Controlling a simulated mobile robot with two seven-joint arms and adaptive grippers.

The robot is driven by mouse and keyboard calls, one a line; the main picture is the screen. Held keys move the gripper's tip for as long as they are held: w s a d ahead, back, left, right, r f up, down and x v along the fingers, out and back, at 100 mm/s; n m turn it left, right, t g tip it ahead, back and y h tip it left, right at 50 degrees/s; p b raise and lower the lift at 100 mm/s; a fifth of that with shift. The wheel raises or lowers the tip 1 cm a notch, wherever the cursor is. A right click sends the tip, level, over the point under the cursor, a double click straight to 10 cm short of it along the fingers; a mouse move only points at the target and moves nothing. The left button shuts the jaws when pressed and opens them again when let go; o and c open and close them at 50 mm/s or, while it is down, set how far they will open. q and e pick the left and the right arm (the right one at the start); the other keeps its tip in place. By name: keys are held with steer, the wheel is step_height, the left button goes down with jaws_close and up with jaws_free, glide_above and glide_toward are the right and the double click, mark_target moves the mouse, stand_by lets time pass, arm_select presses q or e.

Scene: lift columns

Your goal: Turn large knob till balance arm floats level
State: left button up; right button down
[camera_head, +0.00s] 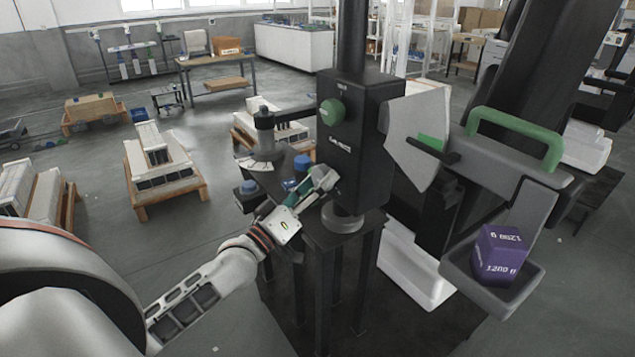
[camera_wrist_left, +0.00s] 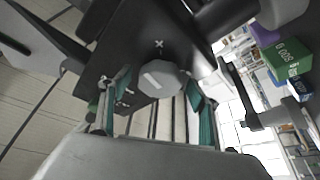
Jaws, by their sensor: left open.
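A dark box on a black column (camera_head: 355,150) carries a green round knob (camera_head: 331,112) on its face. A larger grey knob (camera_head: 342,217) sits under the box. In the left wrist view a grey faceted knob (camera_wrist_left: 160,78) lies ahead, between the finger lines. My left gripper (camera_head: 322,183) is open beside the box's lower front; its green-padded fingers (camera_wrist_left: 158,105) stand apart, and contact with the knob cannot be told. The grey balance arm (camera_head: 510,165) with a green handle (camera_head: 515,135) slopes down to the right in the picture. Its pan (camera_head: 465,280) holds a purple 1200 g weight (camera_head: 500,255).
A small dark shelf left of the box holds a blue knob-like piece (camera_head: 249,187) and a dark cylinder (camera_head: 264,120). A green 500 block (camera_wrist_left: 292,57) shows in the left wrist view. Pallets with white blocks (camera_head: 160,160) stand on the open floor to the left.

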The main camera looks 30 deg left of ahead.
arm_select(q)
steer(key=c, duration=1.1)
steer(key=shift+f+m+h+b, duration=0.15)
steer(key=shift+m+h+b, duration=0.25)
steer(key=shift+m+b, duration=0.25)
steer(key=shift+m+h, duration=0.6)
steer(key=shift+m, duration=0.55)
steer(key=o, duration=1)
steer(key=shift+o, duration=0.5)
steer(key=shift+a, duration=0.1)
